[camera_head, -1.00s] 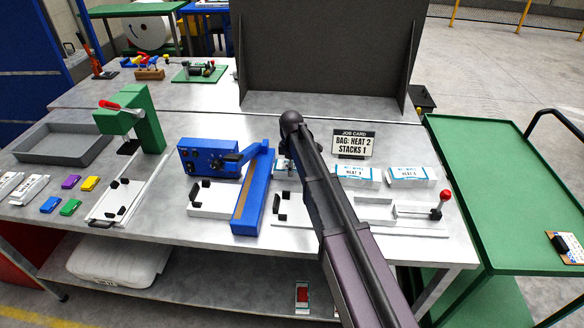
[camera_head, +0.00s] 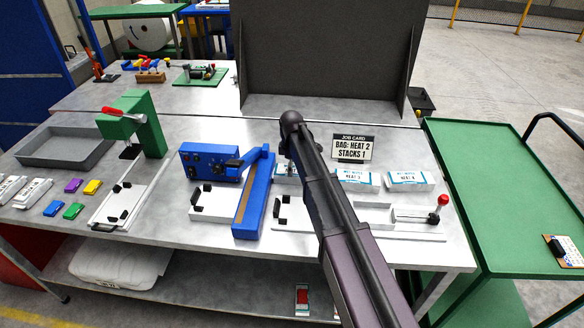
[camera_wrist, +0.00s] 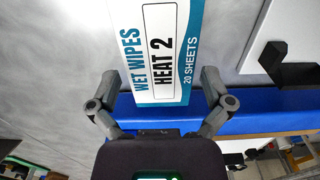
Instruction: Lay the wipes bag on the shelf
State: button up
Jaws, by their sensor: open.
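The wipes bag, a white and teal packet marked WET WIPES HEAT 2 (camera_wrist: 158,50), lies in front of my gripper (camera_wrist: 160,82) in the wrist view. The fingers are open, one on either side of the packet's near end, with gaps beside it. I cannot tell how high they are above it. A lower shelf (camera_head: 215,290) runs under the steel bench.
Two similar packets (camera_head: 408,179) lie right of my arm near the job card (camera_head: 354,148). The blue sealer (camera_head: 255,195) stands left of it, and a fixture with a red knob (camera_head: 443,201) to the right. A pale bundle (camera_head: 120,262) occupies the lower shelf's left end.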

notch_tip(320, 180, up, 10)
jog(key=p, duration=0.9)
jog(key=shift+r+p, duration=0.15)
jog(key=shift+p, duration=0.2)
jog(key=shift+s, duration=0.1)
dwell(0.4)
jog(key=s+d+m, duration=1.7)
jog(key=s+d, duration=0.6)
jog(key=s, duration=0.2)
jog(key=shift+s+m, duration=0.3)
jog(key=shift+s, duration=0.05)
